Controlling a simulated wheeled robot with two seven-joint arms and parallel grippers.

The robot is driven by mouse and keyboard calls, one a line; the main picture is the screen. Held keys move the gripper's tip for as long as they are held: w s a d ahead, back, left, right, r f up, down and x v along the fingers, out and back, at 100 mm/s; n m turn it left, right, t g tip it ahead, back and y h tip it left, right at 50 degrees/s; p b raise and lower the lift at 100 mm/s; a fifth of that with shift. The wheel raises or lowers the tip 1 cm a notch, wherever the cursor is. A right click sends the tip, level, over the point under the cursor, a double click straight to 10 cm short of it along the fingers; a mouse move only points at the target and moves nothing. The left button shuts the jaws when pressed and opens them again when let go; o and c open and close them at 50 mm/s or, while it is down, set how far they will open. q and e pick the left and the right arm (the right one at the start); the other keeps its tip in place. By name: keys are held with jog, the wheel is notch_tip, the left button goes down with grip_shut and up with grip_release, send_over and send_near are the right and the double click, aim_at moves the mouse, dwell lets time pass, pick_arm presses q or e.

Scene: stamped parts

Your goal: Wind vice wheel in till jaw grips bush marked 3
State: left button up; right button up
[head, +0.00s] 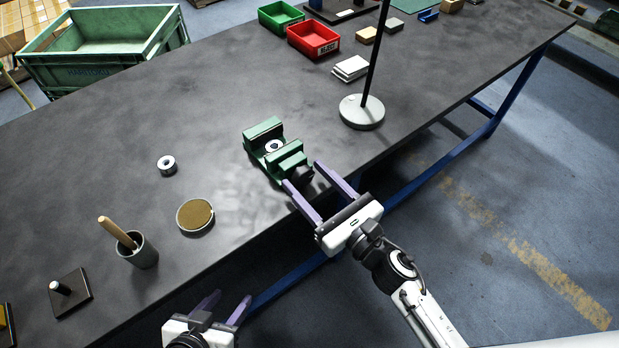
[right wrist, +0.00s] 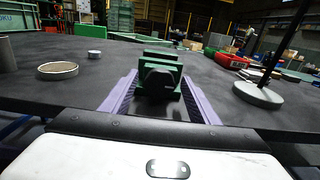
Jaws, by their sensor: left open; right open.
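The green vice (head: 264,139) stands on the dark bench near its front edge. A silver bush (head: 273,147) sits between its two jaws; I cannot read a mark on it or tell whether the jaws touch it. The dark vice wheel (head: 302,174) is on the vice's near end and shows face-on in the right wrist view (right wrist: 161,82). My right gripper (head: 303,175) is open, its purple fingers on either side of the wheel, apart from it as far as I can see. My left gripper (head: 226,302) is open and empty, off the bench's front edge.
Another silver bush (head: 167,164) stands on the bench left of the vice. A round brown-topped dish (head: 195,215), a pot with a wooden handle (head: 142,254) and a lamp base (head: 361,112) are nearby. Red (head: 313,40) and green bins (head: 280,17) stand at the back.

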jog(key=shift+c, duration=0.3)
jog(key=c, duration=1)
jog(key=shift+o, duration=0.2)
jog(key=shift+m, duration=0.4)
jog(key=m, duration=0.2)
jog(key=shift+w+m, duration=0.1)
jog(key=shift+m, duration=0.2)
jog(key=shift+d+m, duration=0.1)
jog(key=shift+m, duration=1.7)
jog(key=shift+f, duration=0.1)
jog(key=o, duration=1)
